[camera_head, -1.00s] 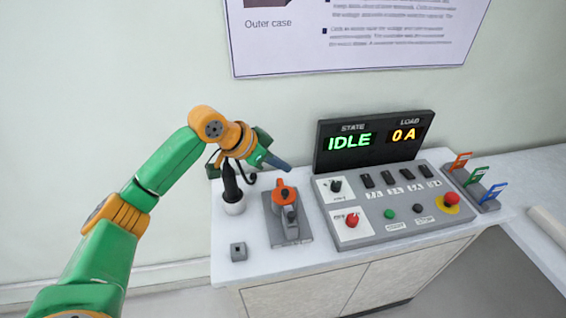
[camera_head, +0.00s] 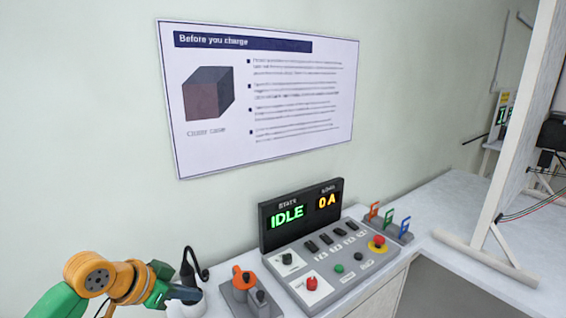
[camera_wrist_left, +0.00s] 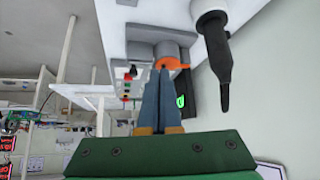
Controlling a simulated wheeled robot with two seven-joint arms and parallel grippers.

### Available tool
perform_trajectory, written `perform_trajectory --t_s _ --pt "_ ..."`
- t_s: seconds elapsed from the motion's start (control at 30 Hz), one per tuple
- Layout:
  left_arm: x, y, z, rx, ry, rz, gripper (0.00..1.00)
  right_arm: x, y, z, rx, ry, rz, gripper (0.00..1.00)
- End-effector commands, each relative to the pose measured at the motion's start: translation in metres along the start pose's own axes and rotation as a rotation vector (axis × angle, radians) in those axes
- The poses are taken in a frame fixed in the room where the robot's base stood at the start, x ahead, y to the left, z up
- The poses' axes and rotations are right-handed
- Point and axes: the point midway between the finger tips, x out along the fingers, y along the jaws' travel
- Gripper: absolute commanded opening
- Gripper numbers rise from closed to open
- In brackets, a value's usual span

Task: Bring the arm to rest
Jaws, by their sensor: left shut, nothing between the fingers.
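My left arm (camera_head: 98,277), green and orange, comes in at the lower left of the head view. My left gripper (camera_head: 188,294) points right, near the orange-handled switch (camera_head: 243,280) on its grey base. In the left wrist view the two fingers of my left gripper (camera_wrist_left: 159,72) are together with nothing between them. The orange handle (camera_wrist_left: 172,64) shows just beyond the tips; I cannot tell the exact gap. A black plug-like handle (camera_head: 190,268) in a white holder stands behind the gripper, and also shows in the left wrist view (camera_wrist_left: 217,50). My right gripper is out of view.
The control panel (camera_head: 333,262) carries a display (camera_head: 302,216) reading IDLE and 0 A, with a red emergency button (camera_head: 378,242). Coloured tags (camera_head: 390,220) stand behind it. A white upright frame (camera_head: 516,150) stands at the right. A poster (camera_head: 260,95) hangs on the wall.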

Motion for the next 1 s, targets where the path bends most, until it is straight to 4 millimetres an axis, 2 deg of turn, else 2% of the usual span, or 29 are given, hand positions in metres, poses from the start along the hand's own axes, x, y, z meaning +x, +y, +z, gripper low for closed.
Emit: perform_trajectory --t_s 0.17,0.37,0.6,0.77,1.0 --pt "0.022 0.02 0.02 0.023 -0.04 0.015 0.0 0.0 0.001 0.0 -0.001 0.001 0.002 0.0" --pt "0.049 0.052 0.053 0.044 -0.092 0.032 0.0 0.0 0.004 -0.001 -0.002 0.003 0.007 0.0" --pt "0.076 0.106 0.111 0.02 -0.149 0.034 0.0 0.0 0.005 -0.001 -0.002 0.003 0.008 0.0" --pt "0.077 0.136 0.15 -0.051 -0.184 0.004 0.0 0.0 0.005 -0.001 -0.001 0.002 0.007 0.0" --pt "0.057 0.162 0.211 -0.219 -0.266 -0.099 0.0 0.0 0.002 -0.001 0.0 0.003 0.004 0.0"
